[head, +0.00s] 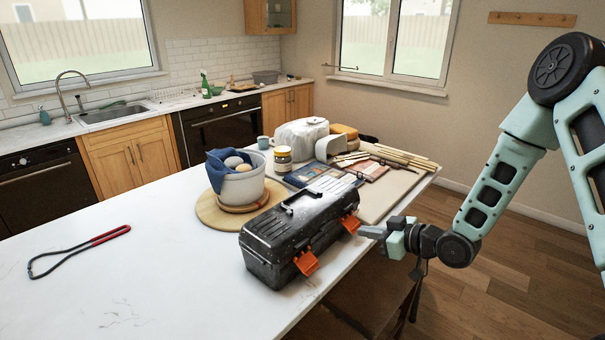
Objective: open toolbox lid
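A black toolbox (295,232) with orange latches stands on the white table near its front edge. Its lid is down. The near orange latch (307,263) sticks outward from the front, and the far orange latch (351,223) is at the front right. My gripper (366,231) is to the right of the toolbox, pointing left, with its tips close to the far latch. I cannot tell whether the tips touch the latch, and the finger gap is too small to make out.
A white pot (237,190) with a blue cloth stands on a round wooden board (207,210) behind the toolbox. A jar (283,160), books and wooden sticks (405,158) lie farther back. The table's front left is clear.

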